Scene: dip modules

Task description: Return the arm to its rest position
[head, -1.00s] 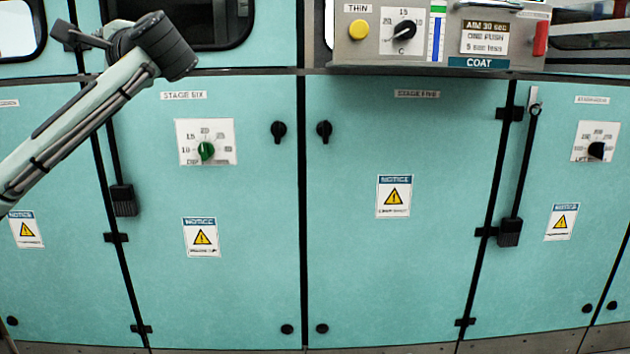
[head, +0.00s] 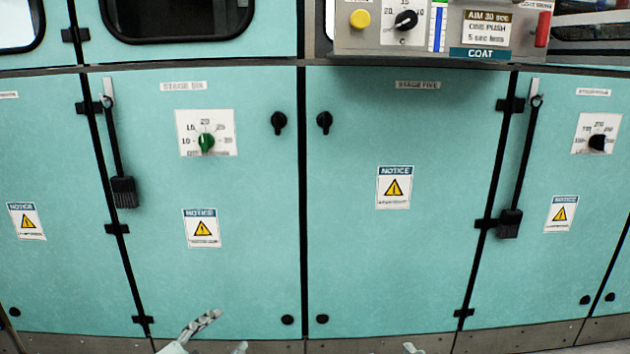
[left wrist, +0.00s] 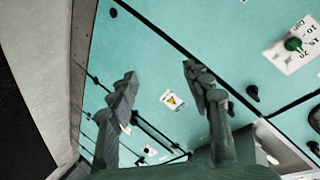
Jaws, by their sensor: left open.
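My left gripper (head: 226,332) shows at the bottom edge of the head view, low in front of the stage six door. Only its finger ends are in the picture; the rest of the arm is cut off below. In the left wrist view, the two fingers of the left gripper (left wrist: 158,75) stand apart with nothing between them. A small pale tip (head: 410,348) at the bottom edge of the head view may be part of my right gripper; too little of it shows to tell its state.
Teal cabinet doors (head: 350,250) fill the view. A grey control box (head: 455,40) juts out at the top, with a yellow button (head: 359,18) and a black knob (head: 405,19). The stage six door carries a green knob (head: 206,142). The space before the doors looks clear.

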